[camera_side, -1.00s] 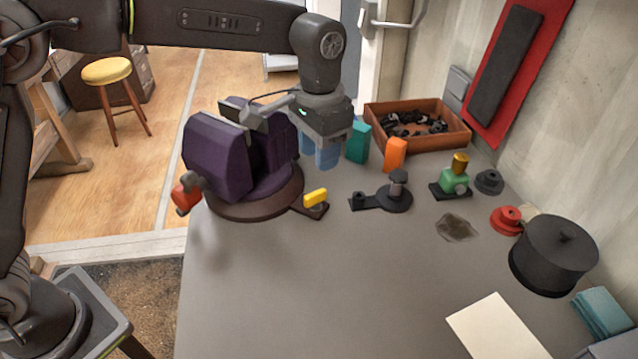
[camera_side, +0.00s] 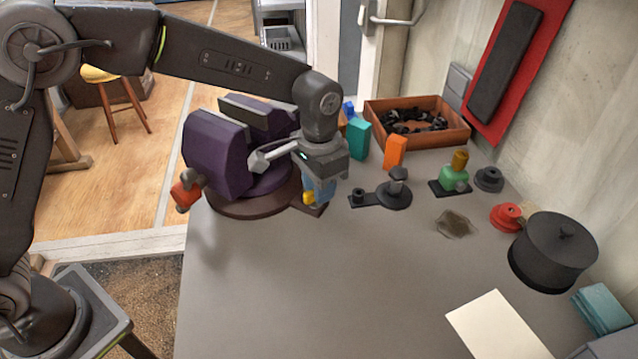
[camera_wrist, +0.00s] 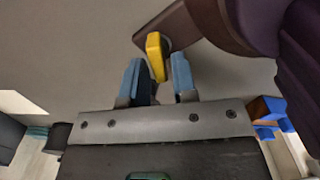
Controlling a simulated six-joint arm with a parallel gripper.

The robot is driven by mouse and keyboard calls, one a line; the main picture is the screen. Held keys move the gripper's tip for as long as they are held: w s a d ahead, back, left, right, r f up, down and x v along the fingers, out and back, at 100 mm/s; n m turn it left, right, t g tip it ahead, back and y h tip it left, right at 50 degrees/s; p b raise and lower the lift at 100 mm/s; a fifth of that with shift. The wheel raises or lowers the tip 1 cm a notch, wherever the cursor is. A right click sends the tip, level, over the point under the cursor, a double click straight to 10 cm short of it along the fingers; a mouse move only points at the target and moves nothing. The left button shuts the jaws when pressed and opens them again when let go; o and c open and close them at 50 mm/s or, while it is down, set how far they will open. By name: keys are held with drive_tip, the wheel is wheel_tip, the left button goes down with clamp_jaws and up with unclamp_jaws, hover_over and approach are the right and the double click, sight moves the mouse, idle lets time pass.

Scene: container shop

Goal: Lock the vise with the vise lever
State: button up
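The purple vise (camera_side: 217,160) stands on a round brown base (camera_side: 232,206) at the table's left edge. The yellow vise lever (camera_side: 308,198) sits on a dark tab of that base, partly hidden by my gripper (camera_side: 319,190). In the wrist view, the lever (camera_wrist: 155,56) shows at the gap between the two blue fingertips, with its lower end reaching between them. The fingers are apart, and some space shows on each side of the lever. I cannot tell whether either finger touches it.
A red vise handle (camera_side: 185,190) sticks out at left. Right of my gripper stand a black clamp part (camera_side: 396,192), teal block (camera_side: 359,140), orange block (camera_side: 395,152) and brown bin (camera_side: 440,143). A black pot (camera_side: 553,255) stands at right. The front middle table is clear.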

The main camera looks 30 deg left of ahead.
clamp_jaws()
drive_tip(key=shift+m, duration=0.7)
drive_tip(key=shift+o, duration=1.3)
unclamp_jaws()
